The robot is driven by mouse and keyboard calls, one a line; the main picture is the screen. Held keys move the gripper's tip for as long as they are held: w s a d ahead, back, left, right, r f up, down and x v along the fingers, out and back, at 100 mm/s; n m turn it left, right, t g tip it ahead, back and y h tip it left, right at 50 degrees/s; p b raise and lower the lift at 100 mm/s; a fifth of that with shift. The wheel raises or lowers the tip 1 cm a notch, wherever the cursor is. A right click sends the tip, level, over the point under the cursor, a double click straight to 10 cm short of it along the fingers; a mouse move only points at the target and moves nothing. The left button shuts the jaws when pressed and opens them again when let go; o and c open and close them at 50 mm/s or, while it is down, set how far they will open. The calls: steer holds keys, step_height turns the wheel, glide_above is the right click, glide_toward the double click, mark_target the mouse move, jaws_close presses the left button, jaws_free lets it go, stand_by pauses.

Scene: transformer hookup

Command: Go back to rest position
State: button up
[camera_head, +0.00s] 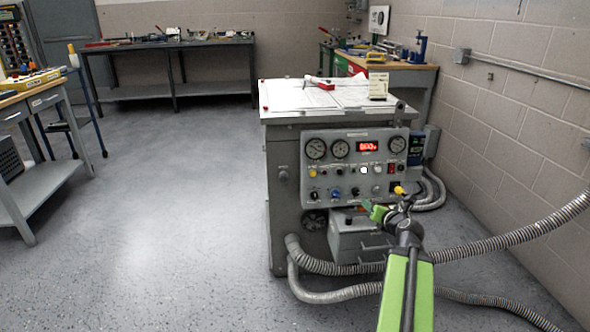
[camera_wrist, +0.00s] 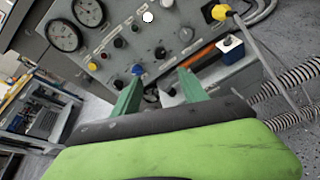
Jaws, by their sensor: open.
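My gripper (camera_head: 378,213) is at the end of my green arm, in front of the lower right of the control panel in the head view. In the wrist view its two green fingers (camera_wrist: 158,92) stand apart with nothing between them. The grey machine (camera_head: 292,208) carries a panel (camera_head: 322,173) with round gauges, knobs, buttons and a red lit display (camera_head: 367,146). A yellow plug (camera_head: 399,190) sits at the panel's lower right, and it also shows in the wrist view (camera_wrist: 219,12) with a cable hanging from it. A blue knob (camera_wrist: 137,69) lies beyond the fingertips.
Ribbed grey hoses (camera_head: 500,240) run from the machine along the floor and to the right wall. A grey drawer box (camera_head: 352,240) is below the panel. Workbenches stand at the left (camera_head: 45,190) and back (camera_head: 170,45). The floor (camera_head: 170,200) left of the machine is clear.

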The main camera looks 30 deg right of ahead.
steer(key=w+a+f+n+g+y, duration=0.1)
steer(key=w+a+n+y, duration=0.3)
steer(key=a, duration=0.8)
steer(key=w+a+f+n+y, duration=0.1)
steer(key=w+a+n, duration=0.3)
steer(key=a, duration=0.7)
steer(key=w+a+f+n+g+y, duration=0.15)
steer(key=w+a, duration=0.45)
steer(key=a, duration=0.6)
steer(key=s+a+f+n+g+y, duration=0.1)
steer(key=s+a+f+n+g, duration=0.3)
steer(key=a+n, duration=0.5)
steer(key=s+a+f+n+g, duration=0.3)
steer(key=s+a+f+n, duration=0.4)
steer(key=n, duration=0.5)
steer(key=s+d+n+g+h, duration=0.35)
steer(key=s+d+n, duration=0.2)
steer(key=n, duration=0.75)
step_height(320, 180, up, 37)
steer(key=a+n+p, duration=0.1)
steer(key=p, duration=3.7)
steer(key=shift+s+a+r+y+p, duration=0.2)
steer(key=shift+s+y+p, duration=0.1)
steer(key=shift+s+y, duration=0.15)
steer(key=shift+d, duration=0.1)
